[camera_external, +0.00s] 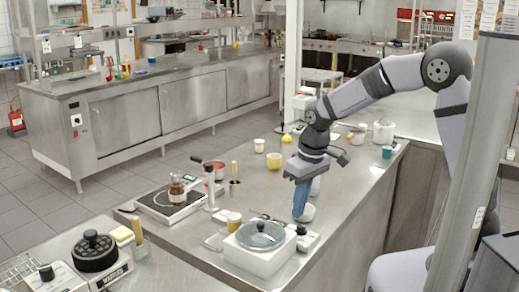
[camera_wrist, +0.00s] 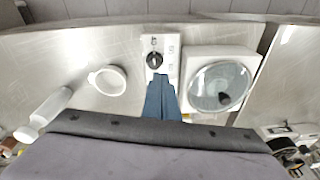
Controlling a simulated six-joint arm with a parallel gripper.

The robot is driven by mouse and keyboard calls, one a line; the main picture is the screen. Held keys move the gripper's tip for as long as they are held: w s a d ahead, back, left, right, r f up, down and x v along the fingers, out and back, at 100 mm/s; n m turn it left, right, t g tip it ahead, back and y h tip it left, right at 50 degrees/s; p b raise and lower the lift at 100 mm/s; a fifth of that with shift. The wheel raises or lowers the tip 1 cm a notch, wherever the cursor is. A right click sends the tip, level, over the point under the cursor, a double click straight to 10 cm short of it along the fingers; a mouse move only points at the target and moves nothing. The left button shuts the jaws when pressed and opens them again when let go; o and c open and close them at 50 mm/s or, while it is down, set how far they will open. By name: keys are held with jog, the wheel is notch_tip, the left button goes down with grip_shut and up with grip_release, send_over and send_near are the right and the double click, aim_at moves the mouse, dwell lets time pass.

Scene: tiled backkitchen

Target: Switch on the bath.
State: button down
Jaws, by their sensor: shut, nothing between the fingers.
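The bath (camera_external: 258,262) is a white box with a round glass lid and a black lid knob, on the steel counter's near part. It also shows in the wrist view (camera_wrist: 247,62). Beside it is a small white control panel (camera_external: 308,243) with a black rotary knob (camera_wrist: 153,58); small markings beside the knob are too small to read. My gripper (camera_external: 299,217) has blue fingers pointing down, shut and empty. In the wrist view its fingertips (camera_wrist: 158,77) appear just below the knob; I cannot tell whether they touch it.

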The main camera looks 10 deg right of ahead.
jog(key=w+a+r+n, duration=0.1)
jog(key=w+a+r, duration=0.1)
jog(key=r, duration=0.3)
jog(key=w+a+r+n+y, duration=0.1)
jog(key=w+a+r, duration=0.2)
jog(key=r, duration=0.2)
jog(key=shift+a+t, duration=0.35)
jog(key=shift+t, duration=0.05)
jog(key=p, duration=0.4)
send_over(263, 218)
jog(key=s, duration=0.1)
notch_tip(263, 218, down, 12)
jog(key=shift+s+a+f, duration=0.1)
jog(key=shift+s, duration=0.05)
jog(key=shift+a+f, duration=0.1)
jog(key=shift+f, duration=0.55)
